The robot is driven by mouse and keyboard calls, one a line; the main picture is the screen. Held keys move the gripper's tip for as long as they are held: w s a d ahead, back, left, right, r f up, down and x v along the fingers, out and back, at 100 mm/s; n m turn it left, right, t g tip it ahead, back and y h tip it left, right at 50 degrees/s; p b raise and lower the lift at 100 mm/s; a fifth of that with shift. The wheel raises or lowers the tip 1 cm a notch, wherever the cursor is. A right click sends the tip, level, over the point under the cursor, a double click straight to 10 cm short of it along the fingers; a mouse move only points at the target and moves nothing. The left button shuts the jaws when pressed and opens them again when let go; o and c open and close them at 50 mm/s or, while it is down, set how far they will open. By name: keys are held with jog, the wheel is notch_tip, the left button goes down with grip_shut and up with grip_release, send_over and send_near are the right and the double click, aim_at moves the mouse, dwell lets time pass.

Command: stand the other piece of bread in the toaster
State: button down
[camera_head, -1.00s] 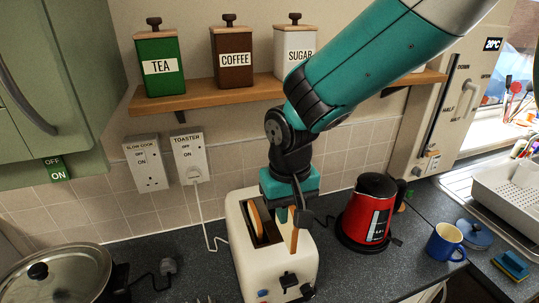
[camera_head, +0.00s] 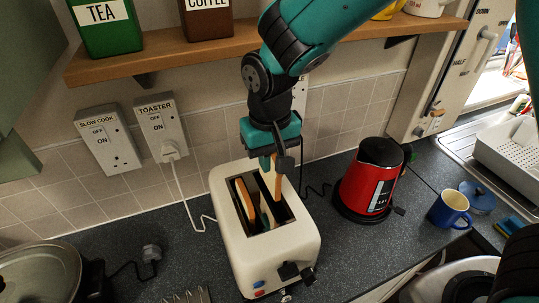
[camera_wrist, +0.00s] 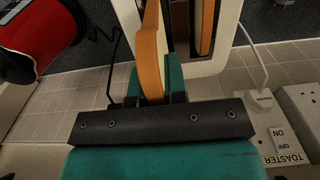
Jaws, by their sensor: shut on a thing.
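The cream toaster (camera_head: 283,252) stands on the counter with two long slots open at the top. One piece of bread (camera_head: 246,199) stands upright in its left slot; it also shows in the wrist view (camera_wrist: 206,25). My gripper (camera_head: 275,165) is just above the toaster's far end, shut on the other piece of bread (camera_head: 278,187). That piece hangs upright over the right slot. I cannot tell how far its lower edge is inside. In the wrist view the held bread (camera_wrist: 149,58) sits between the green fingers, beside the toaster's pale rim (camera_wrist: 226,30).
A red kettle (camera_head: 367,183) stands right of the toaster, with a blue mug (camera_head: 449,208) farther right. A lidded pan (camera_head: 40,272) is at the lower left. The wooden shelf (camera_head: 165,59) with canisters runs along the wall above. Counter left of the toaster is mostly clear.

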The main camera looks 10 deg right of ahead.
aim_at(270, 183)
jog(key=shift+f+b, duration=2.3)
jog(key=shift+f, duration=1.25)
jog(key=c, duration=1.1)
grip_release()
notch_tip(270, 183, up, 18)
jog(key=b, duration=0.3)
jog(key=shift+d+f, duration=0.1)
jog(key=shift+f, duration=0.15)
jog(key=shift+s+f, duration=0.1)
jog(key=s+d+f+n+y+b, duration=0.2)
jog(key=s+f, duration=0.3)
jog(key=s, duration=0.3)
jog(key=s+d+f+n+y+b, duration=0.2)
jog(key=s+d+f, duration=0.2)
jog(key=s, duration=0.4)
jog(key=shift+s+d+f+n, duration=0.35)
jog(key=shift+f+n, duration=0.05)
jog(key=shift+f, duration=0.5)
